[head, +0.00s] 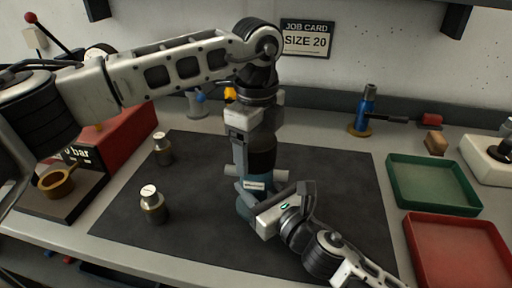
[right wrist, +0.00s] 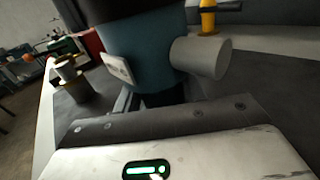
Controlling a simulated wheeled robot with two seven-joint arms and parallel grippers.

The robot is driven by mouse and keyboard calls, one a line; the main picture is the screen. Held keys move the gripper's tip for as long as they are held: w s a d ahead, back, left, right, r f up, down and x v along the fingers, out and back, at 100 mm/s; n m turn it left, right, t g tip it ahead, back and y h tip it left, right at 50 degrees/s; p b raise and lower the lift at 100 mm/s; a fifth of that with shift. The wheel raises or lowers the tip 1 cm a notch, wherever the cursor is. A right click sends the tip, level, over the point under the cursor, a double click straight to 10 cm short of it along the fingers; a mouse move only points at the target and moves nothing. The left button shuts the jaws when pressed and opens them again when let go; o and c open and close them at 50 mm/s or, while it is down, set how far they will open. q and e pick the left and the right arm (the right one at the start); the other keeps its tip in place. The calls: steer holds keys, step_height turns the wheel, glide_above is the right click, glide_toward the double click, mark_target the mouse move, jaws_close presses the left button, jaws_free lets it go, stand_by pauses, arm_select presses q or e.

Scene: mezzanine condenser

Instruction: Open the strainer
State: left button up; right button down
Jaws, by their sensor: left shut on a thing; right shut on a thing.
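The strainer stands upright on the dark mat, with a teal body (head: 248,206), a white label and a grey pipe stub on each side. Its upper part (head: 262,158) is dark. In the right wrist view the teal body (right wrist: 143,48) and one stub (right wrist: 203,58) fill the top. My left gripper (head: 243,150) reaches down from above and is shut on the dark upper part; its fingers partly cover it. My right gripper (head: 252,205) comes from the lower right and is shut on the lower teal body. Its fingertips are mostly hidden.
Two metal weight-like pieces (head: 153,205) (head: 163,150) stand on the mat (head: 340,190) at left. A brass cup (head: 57,183) is by a red box at far left. A green tray (head: 435,185) and red tray (head: 460,250) lie at right. A blue tool (head: 366,110) stands behind.

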arm_select(q)
steer(key=shift+a+r, duration=0.1)
steer(key=shift+r, duration=0.1)
arm_select(e)
steer(key=shift+r, duration=0.2)
arm_select(q)
steer(key=shift+r, duration=0.9)
steer(key=shift+r, duration=2.05)
arm_select(e)
steer(key=c, duration=0.7)
jaws_free()
steer(key=shift+c, duration=0.2)
steer(key=shift+f, duration=0.1)
